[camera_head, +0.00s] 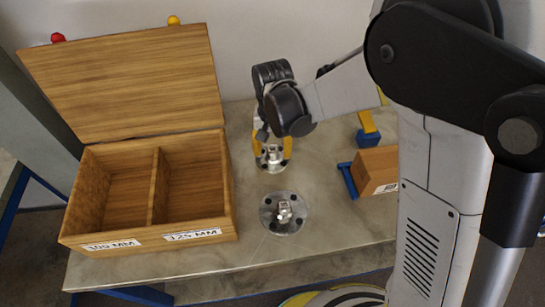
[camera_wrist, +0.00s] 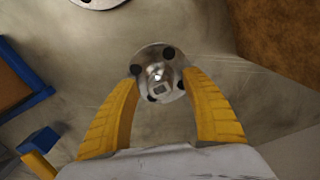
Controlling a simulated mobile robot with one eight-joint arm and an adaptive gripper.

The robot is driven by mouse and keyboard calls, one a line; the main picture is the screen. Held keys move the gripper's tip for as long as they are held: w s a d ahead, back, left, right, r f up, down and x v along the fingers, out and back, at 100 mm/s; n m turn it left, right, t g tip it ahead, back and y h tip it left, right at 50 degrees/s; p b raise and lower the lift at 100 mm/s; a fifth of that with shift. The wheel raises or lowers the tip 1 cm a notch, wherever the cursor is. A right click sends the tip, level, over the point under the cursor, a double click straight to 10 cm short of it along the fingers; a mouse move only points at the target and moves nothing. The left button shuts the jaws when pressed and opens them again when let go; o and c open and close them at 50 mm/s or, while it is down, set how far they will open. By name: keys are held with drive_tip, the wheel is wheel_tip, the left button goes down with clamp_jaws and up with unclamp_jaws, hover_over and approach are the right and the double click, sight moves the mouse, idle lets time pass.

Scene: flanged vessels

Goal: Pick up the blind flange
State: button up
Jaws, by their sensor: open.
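A small round metal blind flange (camera_head: 271,160) with dark bolt holes and a central knob lies on the table below my gripper (camera_head: 272,150). The wrist view shows this flange (camera_wrist: 160,60) face-on between the tips of my yellow gripper fingers (camera_wrist: 163,80), which are open. One fingertip is on each side of its lower half; I cannot tell whether they touch it. A second, larger-looking metal flange (camera_head: 284,214) lies nearer the table's front, apart from my gripper. Only its edge (camera_wrist: 98,2) shows at the top of the wrist view.
An open wooden box (camera_head: 233,195) with two compartments, labelled 100 MM and 125 MM, stands at the left, its lid (camera_head: 125,85) raised. A brown block with blue parts (camera_head: 376,170) is at the right. The table's (camera_head: 330,235) front right is clear.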

clamp_jaws()
drive_tip(key=shift+r, duration=0.15)
